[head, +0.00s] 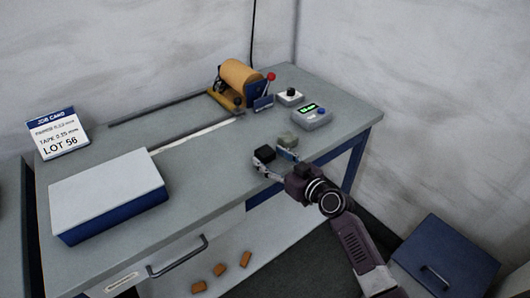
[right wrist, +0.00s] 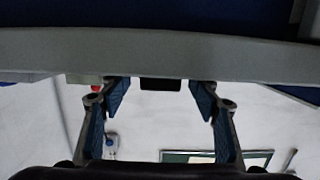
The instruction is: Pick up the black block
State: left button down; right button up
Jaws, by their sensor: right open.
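The black block (head: 265,153) sits near the front right edge of the grey workbench. In the right wrist view the black block (right wrist: 160,84) shows between and beyond the two fingers, with a gap on each side. My right gripper (head: 275,159) is open and empty at the bench's front edge, on the near side of the block. In the right wrist view its blue finger pads (right wrist: 160,97) stand apart. My left gripper is not in view.
A grey device with a green display (head: 311,118), a small switch box (head: 290,96) and an orange roller machine (head: 238,83) stand behind. A white-topped blue case (head: 107,190) and a job card (head: 60,135) are at left.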

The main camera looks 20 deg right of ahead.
aim_at(270, 157)
jog(key=shift+x, duration=1.5)
jog(key=shift+r, duration=0.1)
grip_shut()
jog(key=shift+r, duration=0.1)
